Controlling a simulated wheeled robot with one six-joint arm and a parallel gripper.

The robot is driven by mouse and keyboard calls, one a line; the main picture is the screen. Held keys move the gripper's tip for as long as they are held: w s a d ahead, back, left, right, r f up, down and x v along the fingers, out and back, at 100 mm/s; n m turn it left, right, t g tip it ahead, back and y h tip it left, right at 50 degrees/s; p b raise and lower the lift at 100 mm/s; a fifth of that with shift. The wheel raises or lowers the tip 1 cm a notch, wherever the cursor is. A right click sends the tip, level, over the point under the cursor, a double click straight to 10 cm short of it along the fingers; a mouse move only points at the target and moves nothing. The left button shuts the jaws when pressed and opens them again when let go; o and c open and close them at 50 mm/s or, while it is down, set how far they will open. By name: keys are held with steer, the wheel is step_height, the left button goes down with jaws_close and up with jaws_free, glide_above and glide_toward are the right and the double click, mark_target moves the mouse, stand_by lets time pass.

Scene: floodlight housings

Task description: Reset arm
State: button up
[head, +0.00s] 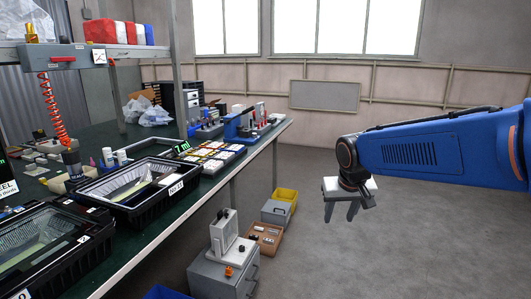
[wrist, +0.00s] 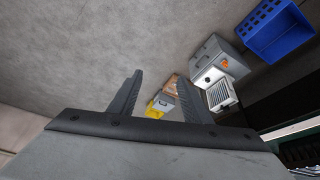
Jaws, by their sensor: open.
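My gripper (head: 341,211) hangs at the end of my blue arm, over bare floor to the right of the workbench. Its two grey fingers point down and stand apart with nothing between them. In the wrist view my gripper (wrist: 160,100) also shows its fingers spread and empty. The floor boxes lie beyond and beside the fingers there, apart from them.
A long green workbench (head: 128,236) on the left carries black trays (head: 118,208) and small parts. Under its edge stand a grey cabinet (head: 213,279) with a white floodlight housing (head: 224,238), a brown box (head: 264,236) and a yellow bin (head: 286,196). A blue crate (wrist: 272,30) is nearby. The right floor is clear.

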steer(key=s+d+f, duration=0.2)
steer(key=s+d, duration=0.1)
steer(key=s, duration=1)
steer(key=s+d+f, duration=0.2)
steer(key=s+d, duration=0.2)
steer(key=s, duration=1)
steer(key=shift+s+d+f, duration=0.2)
